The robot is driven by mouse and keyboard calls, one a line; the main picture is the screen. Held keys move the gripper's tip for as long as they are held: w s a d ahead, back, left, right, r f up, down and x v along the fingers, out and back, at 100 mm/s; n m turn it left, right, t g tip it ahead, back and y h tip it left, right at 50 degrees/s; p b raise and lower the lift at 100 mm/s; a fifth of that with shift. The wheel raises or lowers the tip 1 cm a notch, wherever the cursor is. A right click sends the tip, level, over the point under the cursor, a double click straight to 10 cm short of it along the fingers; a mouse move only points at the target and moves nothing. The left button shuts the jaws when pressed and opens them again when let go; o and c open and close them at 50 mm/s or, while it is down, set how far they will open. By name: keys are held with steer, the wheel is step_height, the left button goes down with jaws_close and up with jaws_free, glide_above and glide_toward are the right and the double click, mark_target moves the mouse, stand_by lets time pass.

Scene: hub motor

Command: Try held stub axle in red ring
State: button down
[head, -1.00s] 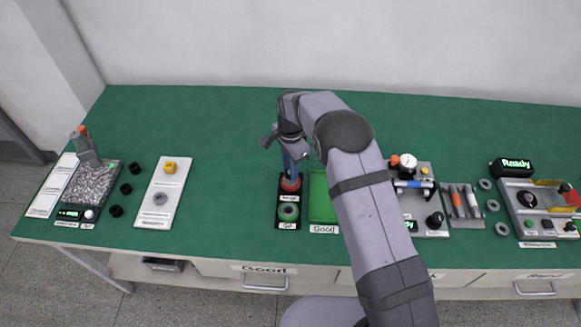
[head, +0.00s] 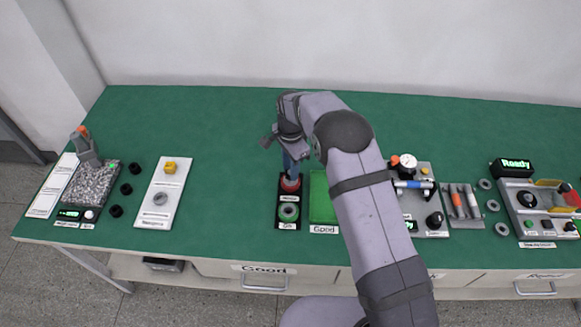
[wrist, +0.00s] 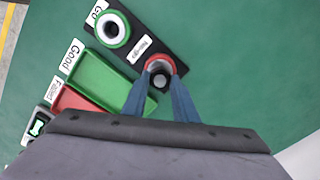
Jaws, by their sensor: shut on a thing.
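The red ring (head: 291,186) sits at the back end of a black block (head: 280,212), and a green ring (head: 289,212) sits at its front end. In the wrist view the red ring (wrist: 158,61) shows between the fingertips, with the green ring (wrist: 112,29) to its upper left. My gripper (wrist: 160,73) is shut on the stub axle (wrist: 159,81), a dark grey piece between the blue fingers, right at the red ring. In the head view my gripper (head: 292,174) points down over the red ring and hides the axle. I cannot tell how far the axle is in the ring.
A green tray (head: 321,207) marked Good lies just right of the block, and a red tray (wrist: 72,101) shows beyond it in the wrist view. A dial gauge station (head: 408,162) stands further right, partly behind my arm.

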steer(key=shift+r, duration=0.1)
steer(key=shift+r+p, duration=0.4)
steer(key=shift+r, duration=0.2)
steer(key=shift+r+p, duration=1.35)
steer(key=shift+r, duration=0.7)
steer(key=shift+f, duration=0.1)
